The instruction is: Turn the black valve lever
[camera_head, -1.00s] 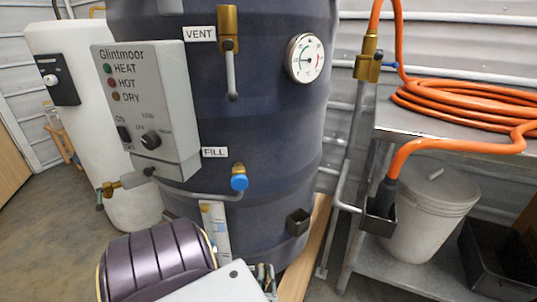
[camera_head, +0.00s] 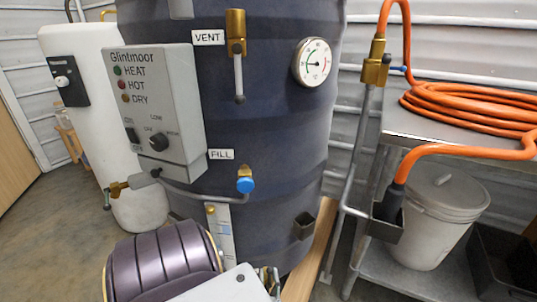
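A small brass valve (camera_head: 117,188) sits at the left end of the grey pipe below the control box. A short dark lever (camera_head: 107,200) hangs down from it; it is small, and I cannot be sure that it is black. The VENT valve (camera_head: 235,30) on the dark tank has a grey lever (camera_head: 239,78) pointing straight down. My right gripper is not in view.
The dark tank (camera_head: 270,130) fills the middle, with a Glintmoor control box (camera_head: 165,90), a gauge (camera_head: 313,62) and a blue-capped FILL fitting (camera_head: 245,182). A white tank (camera_head: 95,110) stands left. A metal table (camera_head: 455,118) with coiled orange hose (camera_head: 465,100) stands right.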

